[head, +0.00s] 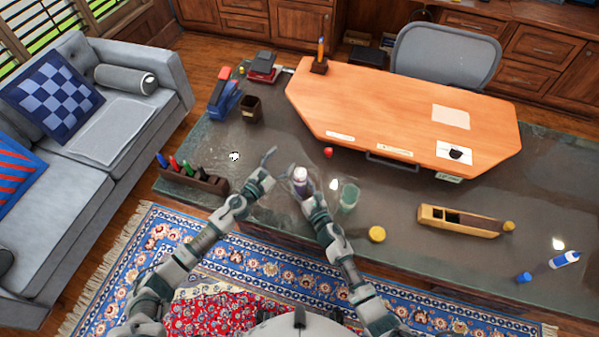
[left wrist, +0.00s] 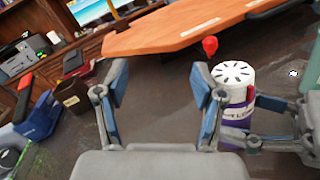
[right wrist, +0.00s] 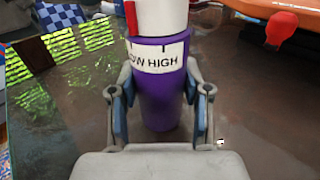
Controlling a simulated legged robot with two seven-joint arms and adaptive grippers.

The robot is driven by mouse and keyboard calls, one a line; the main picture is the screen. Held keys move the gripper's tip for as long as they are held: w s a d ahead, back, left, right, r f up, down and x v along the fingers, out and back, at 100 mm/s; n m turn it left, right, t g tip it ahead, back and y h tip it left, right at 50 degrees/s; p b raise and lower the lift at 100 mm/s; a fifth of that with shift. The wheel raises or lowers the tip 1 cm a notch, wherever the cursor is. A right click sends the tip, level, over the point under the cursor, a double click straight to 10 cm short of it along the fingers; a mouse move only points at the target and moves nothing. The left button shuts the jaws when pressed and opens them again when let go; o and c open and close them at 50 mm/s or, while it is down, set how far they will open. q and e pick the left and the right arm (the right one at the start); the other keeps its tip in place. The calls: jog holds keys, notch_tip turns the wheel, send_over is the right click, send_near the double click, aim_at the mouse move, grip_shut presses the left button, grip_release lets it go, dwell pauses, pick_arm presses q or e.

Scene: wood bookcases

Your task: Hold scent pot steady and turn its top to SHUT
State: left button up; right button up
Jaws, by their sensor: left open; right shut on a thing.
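The scent pot (head: 300,175) stands upright near the front of the dark desk. It has a purple body (right wrist: 160,90) and a slotted white top (left wrist: 234,75). In the right wrist view a white band reads "LOW HIGH", the first letter partly cut off. A red marker (right wrist: 131,18) on the top sits at the left, above "LOW"; no SHUT word is visible. My right gripper (head: 303,189) is shut around the purple body, with a finger on each side. My left gripper (left wrist: 163,95) is open and empty, left of the pot; the pot is outside its jaws.
A pen holder (head: 195,180) stands at the left and a greenish glass (head: 348,196) right of the pot. A small red object (head: 328,152) lies behind it. A yellow lid (head: 377,234) and wooden box (head: 460,221) are farther right. An orange wooden board (head: 390,105) lies behind.

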aim_at(297, 178)
pick_arm(q)
jog(key=s+d+f+n+t+y, duration=0.25)
jog(key=s+n+y, duration=0.4)
jog(key=s, duration=0.75)
jog(key=shift+n+h, duration=0.65)
jog(key=shift+h, duration=0.2)
jog(key=x, duration=1.1)
jog(key=shift+w+d+f, duration=0.15)
jog(key=shift+w, duration=0.2)
jog(key=c, duration=1.2)
